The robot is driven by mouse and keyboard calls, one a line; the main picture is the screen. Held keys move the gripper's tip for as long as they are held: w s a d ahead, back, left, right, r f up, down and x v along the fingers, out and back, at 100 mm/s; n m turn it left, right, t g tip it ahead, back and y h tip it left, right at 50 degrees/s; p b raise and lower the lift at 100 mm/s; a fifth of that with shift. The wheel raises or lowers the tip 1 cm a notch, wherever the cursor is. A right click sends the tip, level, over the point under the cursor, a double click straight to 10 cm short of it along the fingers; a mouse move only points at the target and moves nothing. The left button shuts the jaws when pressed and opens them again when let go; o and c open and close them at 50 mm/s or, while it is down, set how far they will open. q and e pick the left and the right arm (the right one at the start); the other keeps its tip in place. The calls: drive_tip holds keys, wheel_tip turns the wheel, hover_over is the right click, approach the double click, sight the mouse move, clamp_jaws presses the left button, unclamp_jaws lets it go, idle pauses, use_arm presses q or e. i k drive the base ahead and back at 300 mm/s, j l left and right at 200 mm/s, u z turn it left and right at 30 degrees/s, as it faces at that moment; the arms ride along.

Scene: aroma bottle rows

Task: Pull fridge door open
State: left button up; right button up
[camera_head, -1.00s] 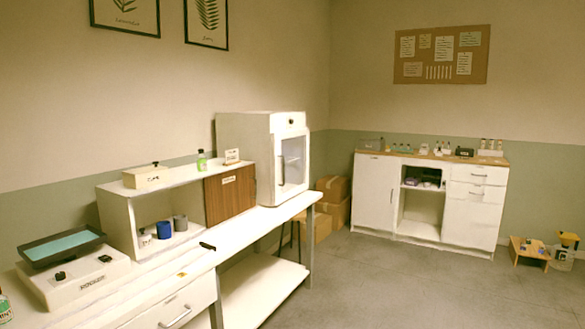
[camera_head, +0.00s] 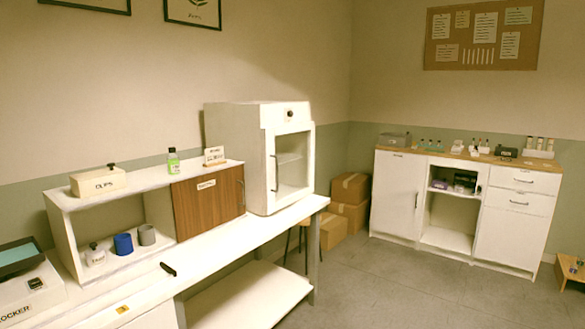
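The small white fridge (camera_head: 238,157) stands at the far end of the white bench along the left wall. Its glass-panelled door (camera_head: 292,170) faces right and looks closed. A dark vertical handle (camera_head: 276,173) sits on the door's left side. A shelf shows dimly through the glass. Neither of my grippers is in view.
The white bench (camera_head: 240,232) carries an open shelf unit (camera_head: 62,208) with a brown wooden door (camera_head: 208,199), left of the fridge. Cardboard boxes (camera_head: 349,189) stand on the floor behind the bench end. Grey floor (camera_head: 390,290) is clear before the white cabinet (camera_head: 398,190).

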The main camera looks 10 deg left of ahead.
sight(271, 206)
drive_tip(key=i+l, duration=0.25)
drive_tip(key=i, duration=0.15)
drive_tip(key=i+l, duration=0.25)
drive_tip(key=i, duration=0.15)
drive_tip(key=i+l, duration=0.25)
drive_tip(key=i, duration=0.15)
drive_tip(key=k+z, duration=0.05)
